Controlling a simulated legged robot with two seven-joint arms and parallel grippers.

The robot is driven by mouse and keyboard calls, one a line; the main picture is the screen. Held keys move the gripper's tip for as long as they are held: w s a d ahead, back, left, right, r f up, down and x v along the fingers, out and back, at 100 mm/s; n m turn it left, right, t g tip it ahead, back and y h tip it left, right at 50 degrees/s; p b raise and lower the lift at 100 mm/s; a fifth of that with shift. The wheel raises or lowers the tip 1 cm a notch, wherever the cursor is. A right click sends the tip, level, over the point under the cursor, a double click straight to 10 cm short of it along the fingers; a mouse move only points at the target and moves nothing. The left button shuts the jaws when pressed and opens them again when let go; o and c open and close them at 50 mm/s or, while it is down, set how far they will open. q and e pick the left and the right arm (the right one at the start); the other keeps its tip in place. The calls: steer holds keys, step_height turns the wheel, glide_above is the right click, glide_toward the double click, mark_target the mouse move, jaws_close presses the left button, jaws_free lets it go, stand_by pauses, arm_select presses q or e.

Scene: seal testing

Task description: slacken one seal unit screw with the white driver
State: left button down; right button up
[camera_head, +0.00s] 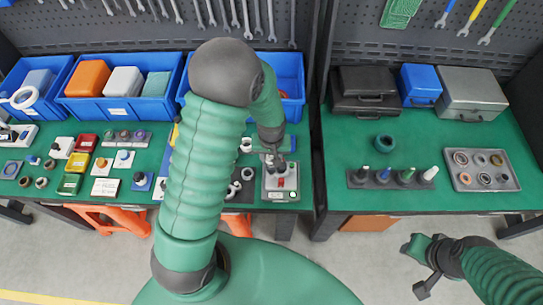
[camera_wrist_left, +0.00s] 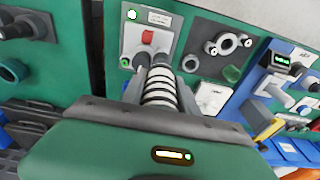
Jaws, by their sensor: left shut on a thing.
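My left gripper (camera_head: 273,157) is over a grey box (camera_head: 270,193) with a red button and a green light, likely the seal unit. In the left wrist view (camera_wrist_left: 158,85) its fingers are shut on a black-and-white ribbed cylinder (camera_wrist_left: 159,92). I cannot tell if the cylinder touches the box or is part of it. The box's red button (camera_wrist_left: 147,37) shows beyond it; its screws are too small to make out. A white-handled driver (camera_head: 430,173) stands in a dark rack (camera_head: 354,180) on the right table. My right gripper (camera_head: 420,268) is open and empty, in front of that table.
A grey tray of rings (camera_head: 455,184) lies right of the rack, and a dark ring (camera_head: 384,143) lies behind it. Cases (camera_head: 470,92) stand at the back. Blue bins (camera_head: 120,108) and several small parts crowd the left table. A gap separates the tables.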

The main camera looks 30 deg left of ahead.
arm_select(q)
steer(key=shift+r+p, duration=2.05)
steer(key=shift+r, duration=0.5)
